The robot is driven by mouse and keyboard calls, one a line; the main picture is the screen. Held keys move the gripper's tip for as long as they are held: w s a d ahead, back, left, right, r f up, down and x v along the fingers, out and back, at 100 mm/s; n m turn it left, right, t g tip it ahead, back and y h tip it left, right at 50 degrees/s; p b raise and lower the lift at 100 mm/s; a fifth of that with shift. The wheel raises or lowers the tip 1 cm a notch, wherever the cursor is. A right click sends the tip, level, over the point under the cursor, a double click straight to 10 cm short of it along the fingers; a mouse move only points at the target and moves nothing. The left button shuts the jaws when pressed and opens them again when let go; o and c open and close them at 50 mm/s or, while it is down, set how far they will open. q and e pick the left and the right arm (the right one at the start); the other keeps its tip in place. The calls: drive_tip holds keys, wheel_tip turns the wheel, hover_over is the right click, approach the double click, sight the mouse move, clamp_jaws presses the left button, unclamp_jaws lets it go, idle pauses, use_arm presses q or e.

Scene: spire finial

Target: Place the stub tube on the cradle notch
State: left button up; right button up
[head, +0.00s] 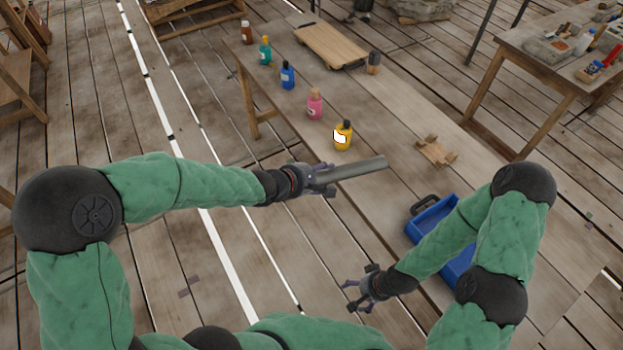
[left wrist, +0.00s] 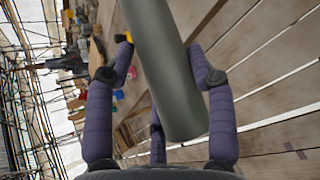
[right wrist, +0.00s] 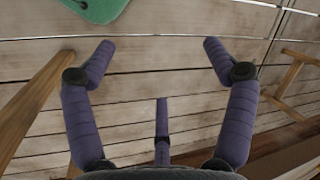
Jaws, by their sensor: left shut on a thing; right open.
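The stub tube (head: 352,170) is a plain grey cylinder. My left gripper (head: 318,180) is shut on one end of it and holds it up, its free end pointing right in the head view. In the left wrist view the tube (left wrist: 168,75) runs between the purple fingers. The wooden cradle (head: 436,150) sits on the table, right of the tube's free end and apart from it; its notch is too small to make out clearly. My right gripper (head: 362,296) is open and empty, low near the table's front edge; its spread fingers show in the right wrist view (right wrist: 158,65).
Several bottles stand on the table (head: 400,110), the yellow one (head: 343,136) just behind the tube. A blue tray (head: 428,222) lies at the near end, partly hidden by my right arm. A wooden board (head: 330,45) lies at the far end. The tabletop around the cradle is clear.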

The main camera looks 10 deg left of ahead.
use_arm(q)
drive_tip(key=shift+w+d+r+m, duration=0.2)
drive_tip(key=shift+d+r+m, duration=0.25)
drive_tip(key=shift+d, duration=0.2)
drive_tip(key=shift+g+h, duration=0.3)
drive_tip(key=shift+r, duration=0.1)
use_arm(e)
wheel_tip(320, 180, up, 43)
drive_tip(key=m+h, duration=0.4)
drive_tip(key=m, duration=0.7)
hover_over(351, 173)
wheel_tip(351, 173, down, 12)
drive_tip(key=shift+f, duration=0.1)
